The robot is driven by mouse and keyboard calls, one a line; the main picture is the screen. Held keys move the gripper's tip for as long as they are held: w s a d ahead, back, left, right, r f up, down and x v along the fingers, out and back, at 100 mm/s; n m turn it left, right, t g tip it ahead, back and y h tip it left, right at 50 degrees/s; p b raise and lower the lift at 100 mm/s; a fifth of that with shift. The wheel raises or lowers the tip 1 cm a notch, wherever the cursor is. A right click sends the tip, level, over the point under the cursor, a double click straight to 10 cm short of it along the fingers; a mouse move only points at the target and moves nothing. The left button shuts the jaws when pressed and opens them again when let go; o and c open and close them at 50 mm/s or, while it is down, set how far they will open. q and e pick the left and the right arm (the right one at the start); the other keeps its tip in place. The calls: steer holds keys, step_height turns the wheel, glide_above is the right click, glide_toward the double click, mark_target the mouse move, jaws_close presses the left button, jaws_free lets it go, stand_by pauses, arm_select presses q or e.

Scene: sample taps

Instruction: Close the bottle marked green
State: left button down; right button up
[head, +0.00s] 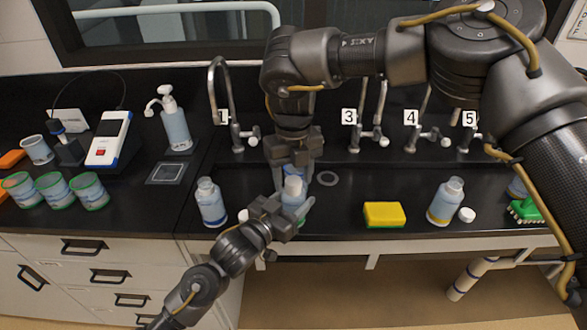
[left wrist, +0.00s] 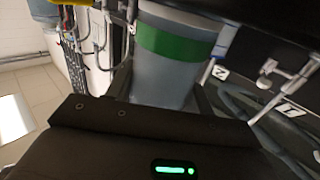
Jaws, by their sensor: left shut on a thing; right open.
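The bottle (head: 293,197) is pale blue-grey and stands at the front of the sink area. The left wrist view shows the green band around this bottle (left wrist: 175,43). My left gripper (head: 287,212) is shut on its body from the front left. My right gripper (head: 294,176) is open, pointing down from above, with its fingers on either side of the bottle's whitish top. I cannot tell whether that top is a cap or the bare neck, or whether the right fingers touch it.
Another bottle (head: 211,203) stands left, with a white cap (head: 243,215) beside it. A third bottle (head: 445,201) stands right, near another cap (head: 467,215). A yellow sponge (head: 384,214) and green brush (head: 525,210) lie along the front. Numbered taps (head: 378,138) stand behind.

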steer(key=c, duration=1)
steer(key=o, duration=1.1)
step_height(320, 180, up, 12)
steer(key=shift+r, duration=0.1)
arm_select(q)
steer(key=shift+c, duration=2.4)
jaws_free()
